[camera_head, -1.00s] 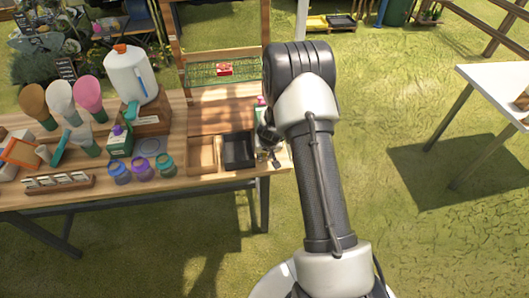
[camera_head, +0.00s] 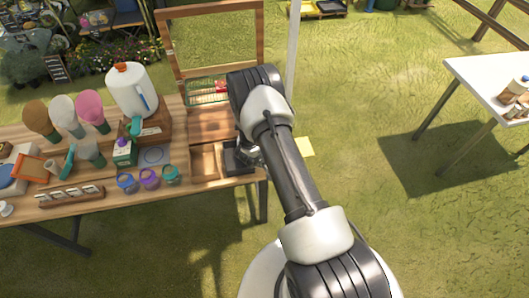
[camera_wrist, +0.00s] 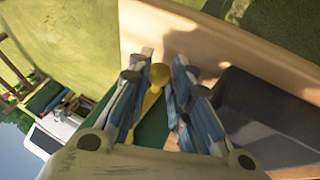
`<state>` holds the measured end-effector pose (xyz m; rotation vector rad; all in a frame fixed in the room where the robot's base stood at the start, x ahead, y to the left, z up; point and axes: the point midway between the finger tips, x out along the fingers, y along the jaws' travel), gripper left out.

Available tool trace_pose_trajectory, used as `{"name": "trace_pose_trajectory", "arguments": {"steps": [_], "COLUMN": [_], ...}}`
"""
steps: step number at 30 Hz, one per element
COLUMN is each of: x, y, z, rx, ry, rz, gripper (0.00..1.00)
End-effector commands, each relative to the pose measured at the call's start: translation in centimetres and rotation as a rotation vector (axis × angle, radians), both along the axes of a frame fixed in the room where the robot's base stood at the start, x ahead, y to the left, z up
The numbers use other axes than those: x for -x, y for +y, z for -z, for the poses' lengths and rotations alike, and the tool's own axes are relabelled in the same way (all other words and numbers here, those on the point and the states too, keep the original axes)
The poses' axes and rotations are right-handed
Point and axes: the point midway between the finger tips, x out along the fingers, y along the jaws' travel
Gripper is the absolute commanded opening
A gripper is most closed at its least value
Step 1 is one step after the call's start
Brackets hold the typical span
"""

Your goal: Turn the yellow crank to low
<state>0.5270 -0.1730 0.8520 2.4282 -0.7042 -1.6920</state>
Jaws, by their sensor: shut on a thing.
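The yellow crank (camera_wrist: 159,74) shows in the wrist view as a round knob on a slim yellow arm, in front of a green surface (camera_wrist: 153,131). My gripper (camera_wrist: 166,78) has its fingers on both sides of the crank and is shut on it. The fingers cover part of the crank's arm, and its low mark cannot be seen. In the head view my gripper (camera_head: 243,155) is at the right end of the wooden table, mostly hidden by my arm. The crank cannot be made out there.
A dark tray (camera_wrist: 270,110) lies beside the fingers. On the wooden table (camera_head: 95,207) stand a white jug (camera_head: 130,90), a green carton (camera_head: 124,152) and several small jars (camera_head: 149,178). A yellow flat piece (camera_head: 304,146) shows right of my arm. A white table (camera_head: 480,75) stands apart at right, with open grass between.

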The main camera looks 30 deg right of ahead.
Motion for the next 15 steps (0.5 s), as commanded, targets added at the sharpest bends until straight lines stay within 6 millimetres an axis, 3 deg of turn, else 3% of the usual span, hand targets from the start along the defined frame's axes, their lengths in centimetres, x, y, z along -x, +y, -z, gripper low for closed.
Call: {"name": "trace_pose_trajectory", "arguments": {"steps": [15], "x": [0.7], "y": [-2.3], "z": [0.9], "rx": [0.441], "ry": [0.126], "rz": [-0.001], "gripper": [0.0]}}
